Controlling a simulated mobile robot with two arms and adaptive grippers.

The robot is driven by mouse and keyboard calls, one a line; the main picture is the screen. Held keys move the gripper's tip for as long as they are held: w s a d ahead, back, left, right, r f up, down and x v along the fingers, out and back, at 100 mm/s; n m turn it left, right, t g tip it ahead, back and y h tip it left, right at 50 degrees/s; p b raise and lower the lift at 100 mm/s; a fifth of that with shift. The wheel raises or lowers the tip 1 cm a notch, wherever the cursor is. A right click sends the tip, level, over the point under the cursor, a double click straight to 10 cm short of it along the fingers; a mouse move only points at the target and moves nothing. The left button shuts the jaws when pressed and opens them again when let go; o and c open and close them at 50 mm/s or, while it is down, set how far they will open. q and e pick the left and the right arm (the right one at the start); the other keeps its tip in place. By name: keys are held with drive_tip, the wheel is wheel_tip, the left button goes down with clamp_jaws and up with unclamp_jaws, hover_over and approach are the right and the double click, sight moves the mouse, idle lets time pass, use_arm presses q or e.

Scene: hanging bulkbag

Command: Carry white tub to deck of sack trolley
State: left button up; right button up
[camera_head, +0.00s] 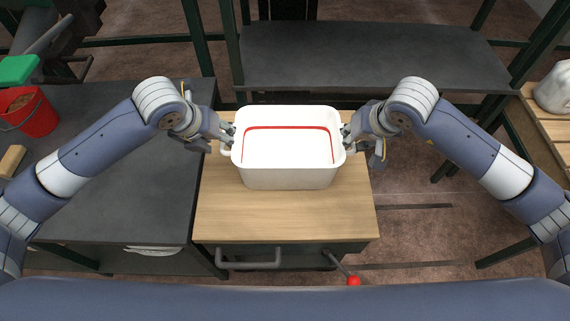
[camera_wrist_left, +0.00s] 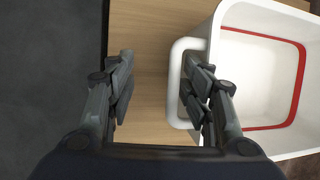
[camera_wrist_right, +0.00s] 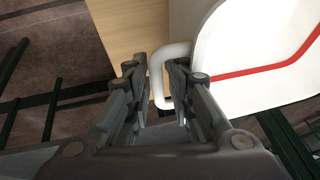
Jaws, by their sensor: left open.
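The white tub (camera_head: 288,178) stands upright on a wooden top (camera_head: 285,218), with a red line around its inside. It has a loop handle at each end. My left gripper (camera_head: 226,134) is open at the left handle (camera_wrist_left: 176,85). In the left wrist view one finger is at the loop's opening and the other is well outside it, over the wood. My right gripper (camera_head: 346,134) is at the right handle (camera_wrist_right: 157,80). In the right wrist view the handle's bar lies between its fingers; a firm grip cannot be made out. I cannot pick out a sack trolley for sure.
A dark bench (camera_head: 130,170) adjoins on the left, with a red bucket (camera_head: 32,112) at its far left. A bare dark table (camera_head: 370,55) stands behind the tub. A pallet (camera_head: 550,120) with a white container (camera_head: 556,88) is at the right. Brown floor shows between them.

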use_arm(q)
drive_tip(key=shift+s+d+r, duration=0.1)
drive_tip(key=shift+s+d, duration=0.05)
drive_tip(key=shift+d, duration=0.35)
use_arm(e)
drive_tip(key=shift+s+a, duration=0.15)
drive_tip(key=shift+a, duration=0.25)
use_arm(q)
drive_tip(key=shift+s+r, duration=0.15)
drive_tip(key=shift+r, duration=0.25)
drive_tip(key=a+v, duration=0.1)
drive_tip(key=v, duration=0.6)
use_arm(e)
drive_tip(key=shift+d, duration=0.15)
drive_tip(key=o, duration=0.8)
drive_tip(key=shift+c, duration=0.2)
